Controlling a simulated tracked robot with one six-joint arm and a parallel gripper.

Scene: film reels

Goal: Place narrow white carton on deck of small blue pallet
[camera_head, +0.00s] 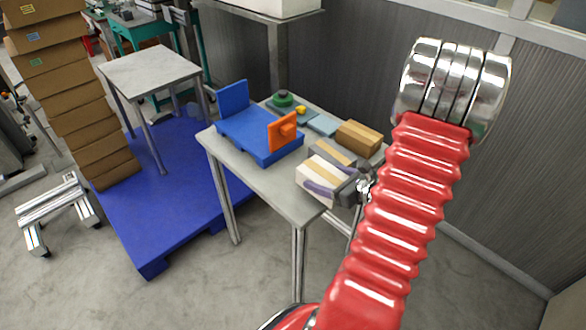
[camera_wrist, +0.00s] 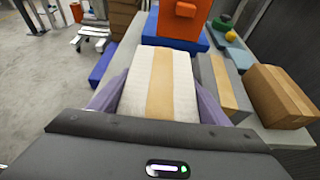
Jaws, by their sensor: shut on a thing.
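A narrow white carton (camera_head: 313,189) with a tan tape stripe is at the table's near right part. It also shows in the wrist view (camera_wrist: 139,75), between my gripper's purple fingers. My gripper (camera_head: 324,185) is shut on its sides. I cannot tell whether its underside touches the table. The small blue pallet (camera_head: 243,137) lies on the same table, left of and beyond the carton. A blue upright panel (camera_head: 233,96) stands at its left end and an orange block (camera_head: 281,131) with a knob at its right end. The deck between them is bare.
A grey carton with a tan stripe (camera_wrist: 221,88) stands just right of the held carton. A brown carton (camera_wrist: 277,96) is further right. A green round item (camera_head: 283,99) and flat blue-grey pieces (camera_head: 322,124) lie behind. The grey table (camera_head: 261,174) has bare room at front left.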

